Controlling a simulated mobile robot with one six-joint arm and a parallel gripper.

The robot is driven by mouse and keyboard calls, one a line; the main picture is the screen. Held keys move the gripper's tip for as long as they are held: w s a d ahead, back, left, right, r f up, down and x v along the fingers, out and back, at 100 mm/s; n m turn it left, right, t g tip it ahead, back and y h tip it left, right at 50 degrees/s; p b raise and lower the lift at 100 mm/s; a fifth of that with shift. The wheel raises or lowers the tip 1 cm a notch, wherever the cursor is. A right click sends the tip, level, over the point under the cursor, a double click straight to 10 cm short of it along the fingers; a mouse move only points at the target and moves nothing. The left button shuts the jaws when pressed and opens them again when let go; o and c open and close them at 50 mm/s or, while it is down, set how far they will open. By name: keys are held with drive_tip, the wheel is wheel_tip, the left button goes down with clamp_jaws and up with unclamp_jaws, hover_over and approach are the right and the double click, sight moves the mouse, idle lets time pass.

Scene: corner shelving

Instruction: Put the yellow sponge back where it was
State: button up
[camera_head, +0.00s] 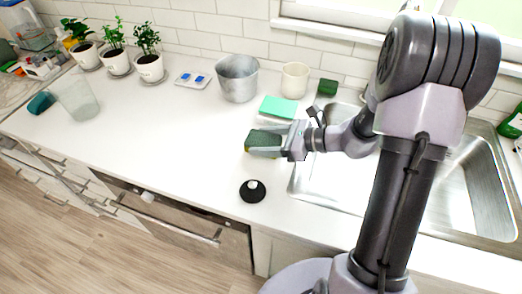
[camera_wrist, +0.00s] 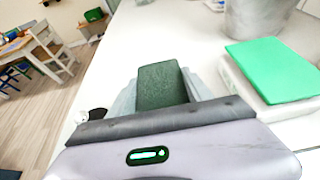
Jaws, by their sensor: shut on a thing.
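My gripper (camera_head: 265,146) is over the white counter, left of the sink, and is shut on a sponge (camera_head: 263,137). The sponge has a dark green top, with a thin sliver of yellow at its lower left edge. In the wrist view the sponge (camera_wrist: 160,84) sits between the two grey fingers, and its far end is free. I cannot tell whether its underside touches the counter.
A bright green block on a white base (camera_head: 278,107) lies behind the gripper. A metal pot (camera_head: 237,80), cream cup (camera_head: 295,80) and dark green block (camera_head: 327,87) stand farther back. A black disc (camera_head: 253,191) lies in front. The counter (camera_head: 180,130) at left is clear.

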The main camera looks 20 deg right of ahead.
wheel_tip(320, 180, down, 2)
drive_tip(key=shift+f, duration=0.1)
drive_tip(key=shift+f+b, duration=0.15)
drive_tip(key=shift+b, duration=0.2)
drive_tip(key=o, duration=1.4)
drive_tip(key=shift+o, duration=0.2)
